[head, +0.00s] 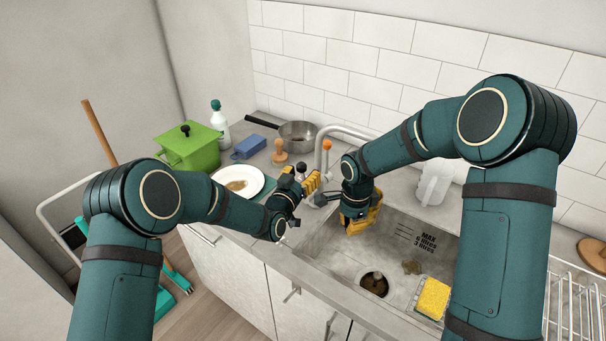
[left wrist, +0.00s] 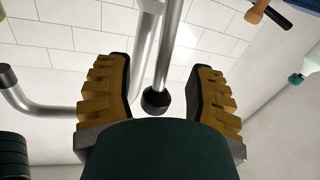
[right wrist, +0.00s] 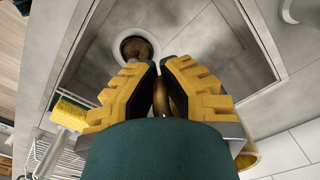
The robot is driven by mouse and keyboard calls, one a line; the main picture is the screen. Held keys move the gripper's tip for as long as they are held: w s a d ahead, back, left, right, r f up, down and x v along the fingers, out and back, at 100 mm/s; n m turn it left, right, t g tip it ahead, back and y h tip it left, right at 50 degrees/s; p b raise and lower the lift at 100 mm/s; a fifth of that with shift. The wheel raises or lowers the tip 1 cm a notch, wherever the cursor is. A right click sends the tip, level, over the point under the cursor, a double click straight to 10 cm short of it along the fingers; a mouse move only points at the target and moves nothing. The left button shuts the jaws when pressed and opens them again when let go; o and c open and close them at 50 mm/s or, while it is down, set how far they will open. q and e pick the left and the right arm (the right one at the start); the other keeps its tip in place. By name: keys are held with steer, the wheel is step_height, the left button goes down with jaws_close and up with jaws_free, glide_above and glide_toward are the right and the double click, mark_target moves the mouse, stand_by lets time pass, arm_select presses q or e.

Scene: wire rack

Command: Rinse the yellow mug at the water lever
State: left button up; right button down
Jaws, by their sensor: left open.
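The water lever, a metal rod with a black knob (left wrist: 155,101), stands between the fingers of my left gripper (left wrist: 162,90) in the left wrist view. That gripper (head: 308,183) is open beside the tap in the head view, with space on both sides of the lever. My right gripper (right wrist: 160,75) is nearly closed over the sink, on a thin curved piece that looks like the mug's handle. A yellow curved edge, seemingly the yellow mug (right wrist: 249,156), shows behind its right finger. In the head view, mug and yellow fingers are hard to separate.
The sink (head: 325,250) has a drain (head: 374,284) and a brown smear. A yellow sponge (head: 433,298) lies at its front right. A plate (head: 237,184), green pot (head: 188,148) and saucepan (head: 298,135) occupy the left counter.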

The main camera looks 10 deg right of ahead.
arm_select(q)
steer(key=shift+w+d, duration=0.15)
jaws_close()
steer(key=shift+w+a+n, duration=0.45)
steer(key=shift+w+n, duration=0.2)
steer(key=shift+n, duration=0.25)
jaws_free()
steer(key=shift+a, duration=0.1)
